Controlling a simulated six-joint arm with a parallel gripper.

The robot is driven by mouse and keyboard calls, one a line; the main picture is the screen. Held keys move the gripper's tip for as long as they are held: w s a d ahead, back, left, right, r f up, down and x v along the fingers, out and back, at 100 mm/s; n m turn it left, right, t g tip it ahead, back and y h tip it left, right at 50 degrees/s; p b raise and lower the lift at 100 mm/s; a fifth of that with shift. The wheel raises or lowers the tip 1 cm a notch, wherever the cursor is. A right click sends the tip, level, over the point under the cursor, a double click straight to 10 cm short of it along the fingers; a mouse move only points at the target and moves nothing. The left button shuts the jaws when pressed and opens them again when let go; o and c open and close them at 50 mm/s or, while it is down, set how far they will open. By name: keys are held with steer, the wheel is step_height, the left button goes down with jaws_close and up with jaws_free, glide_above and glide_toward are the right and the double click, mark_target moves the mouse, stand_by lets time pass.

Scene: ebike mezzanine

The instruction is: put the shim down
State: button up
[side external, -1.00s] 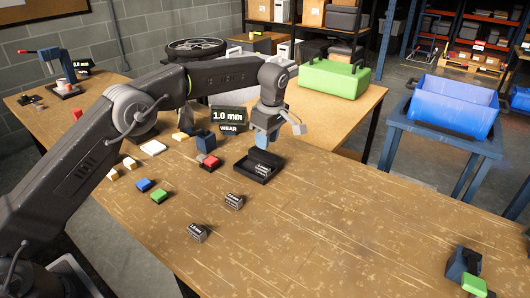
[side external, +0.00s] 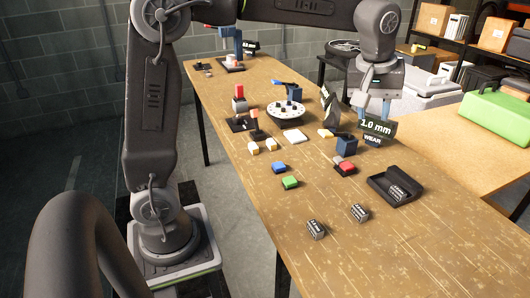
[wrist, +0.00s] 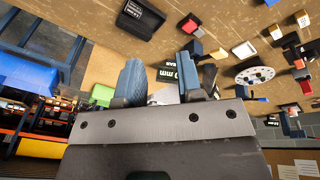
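A small dark block with a white printed label, which I take for a shim (side external: 397,192), lies in an open black tray (side external: 376,186) on the bench. The tray also shows in the wrist view (wrist: 124,21), with a labelled block in it. Similar labelled blocks, one nearer the middle (side external: 359,213) and one at the front (side external: 316,229), sit on the bare bench. My gripper (side external: 373,105) is above the bench, behind the tray, close to the 1.0 mm WEAR sign (side external: 375,128). Its two blue fingers are apart with nothing seen held between them (wrist: 160,80).
A blue block (side external: 279,167), a green block (side external: 290,182) and a red block (side external: 345,168) lie left of the tray. A white round dial (side external: 286,112) stands further back. A green case (side external: 499,119) sits on the bench at right. The near bench is mostly clear.

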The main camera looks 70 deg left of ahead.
steer(key=s+f+m+t, duration=0.1)
steer(key=s+m, duration=0.3)
steer(key=s, duration=0.7)
steer(key=s+a+f+m+t, duration=0.1)
steer(key=s+f+m, duration=0.3)
steer(key=s, duration=0.7)
steer(key=shift+s+f+m+t+h, duration=0.3)
steer(key=shift+s+f+m+t, duration=0.1)
steer(key=shift+m, duration=0.3)
